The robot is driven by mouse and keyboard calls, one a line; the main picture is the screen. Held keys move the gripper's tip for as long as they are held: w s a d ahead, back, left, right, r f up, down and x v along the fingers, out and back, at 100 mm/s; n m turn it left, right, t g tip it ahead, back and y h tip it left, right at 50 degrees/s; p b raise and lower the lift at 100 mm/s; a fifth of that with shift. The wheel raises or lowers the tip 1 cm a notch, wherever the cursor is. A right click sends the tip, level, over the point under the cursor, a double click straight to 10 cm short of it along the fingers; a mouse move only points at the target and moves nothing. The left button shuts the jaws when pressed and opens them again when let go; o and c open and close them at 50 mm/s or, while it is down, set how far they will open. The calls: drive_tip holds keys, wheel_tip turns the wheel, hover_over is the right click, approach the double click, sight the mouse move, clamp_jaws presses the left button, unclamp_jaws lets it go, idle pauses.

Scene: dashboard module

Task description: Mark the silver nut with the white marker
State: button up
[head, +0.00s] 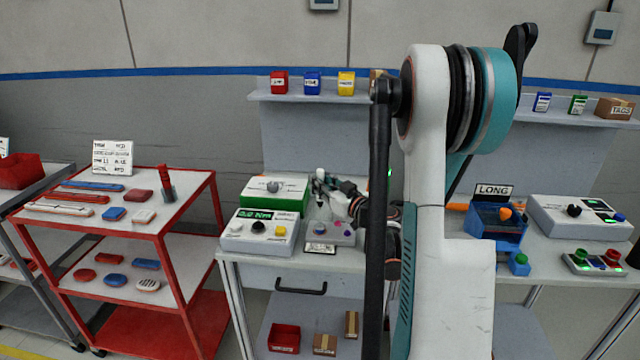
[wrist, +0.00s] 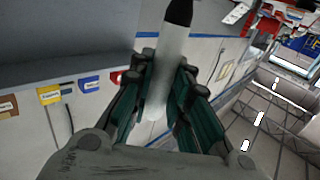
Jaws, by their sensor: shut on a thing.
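My gripper (wrist: 160,95) is shut on a white marker (wrist: 170,62) with a black end, held between the teal finger pads. The black end points away from the palm. In the head view my gripper (head: 320,184) is above the middle workbench, over a small grey fixture (head: 343,236) with coloured spots.
On the middle bench (head: 262,262) stand a green-and-white box (head: 290,190) and a grey control box (head: 242,232) with knobs, left of my gripper. A small label card (head: 320,248) lies in front. A red cart (head: 190,215) stands left. My arm hides the bench's right part.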

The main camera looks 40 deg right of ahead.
sight(320, 200)
drive_tip(key=shift+f+b, duration=1.55)
drive_tip(key=shift+f, duration=0.55)
drive_tip(key=shift+f, duration=0.3)
drive_tip(key=shift+r, duration=0.1)
drive_tip(key=shift+r+p, duration=1.65)
drive_tip(key=shift+r, duration=0.8)
drive_tip(key=shift+s+f, duration=0.1)
